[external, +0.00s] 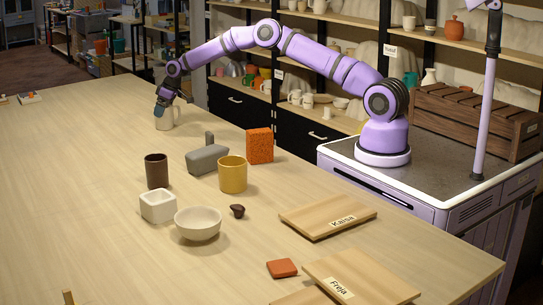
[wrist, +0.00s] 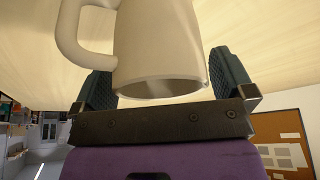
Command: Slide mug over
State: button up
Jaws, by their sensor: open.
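A cream mug (external: 165,119) stands on the far part of the wooden table, below my gripper (external: 167,98) in the external view. In the wrist view the mug (wrist: 160,50) is close, with its handle on the left. My gripper (wrist: 164,85) is open there, with one dark finger on each side of the mug. A narrow gap shows by the right finger; contact at the left finger is unclear.
On the table (external: 90,220) stand a brown cup (external: 156,171), a mustard mug (external: 232,175), a grey block-shaped thing (external: 207,159), an orange block (external: 260,146), a white square pot (external: 158,206) and a cream bowl (external: 198,223). The table left of the cream mug is mostly clear.

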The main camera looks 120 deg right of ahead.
jog(key=shift+w+d+f, duration=0.15)
jog(key=shift+f, duration=0.3)
jog(key=c, duration=0.9)
jog(key=shift+a, duration=10.05)
jog(key=o, duration=0.9)
jog(key=v, duration=1)
jog(key=shift+r, duration=0.35)
